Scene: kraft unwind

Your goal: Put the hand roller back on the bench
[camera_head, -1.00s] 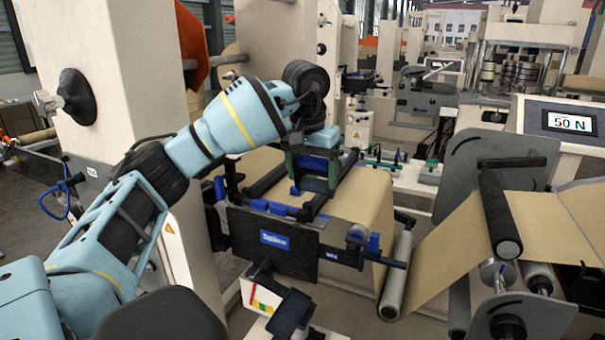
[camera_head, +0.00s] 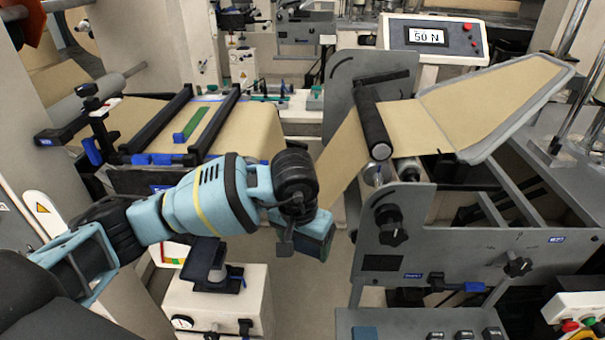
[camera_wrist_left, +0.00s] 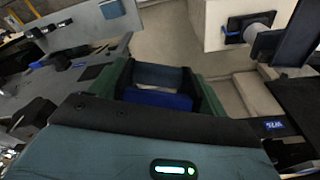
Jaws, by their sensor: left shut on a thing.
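My left gripper (camera_head: 312,238) reaches in from the left and hangs in front of the roller machine, over the gap beside it. In the left wrist view my left gripper (camera_wrist_left: 158,88) shows its green and black fingers around a blue piece (camera_wrist_left: 158,98) with a grey-blue part beyond it. This appears to be the hand roller; the gripper hides most of it. A grey bench top (camera_head: 400,318) shows at the bottom of the head view, right of and nearer than the gripper. My right gripper is out of view.
Several dark blocks (camera_head: 463,336) and a button box (camera_head: 578,318) stand along the bench. The roller machine's side plate (camera_head: 400,225), with knobs, is close right of the gripper. The splice table (camera_head: 255,125) is behind left; a white cabinet (camera_head: 222,300) stands below.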

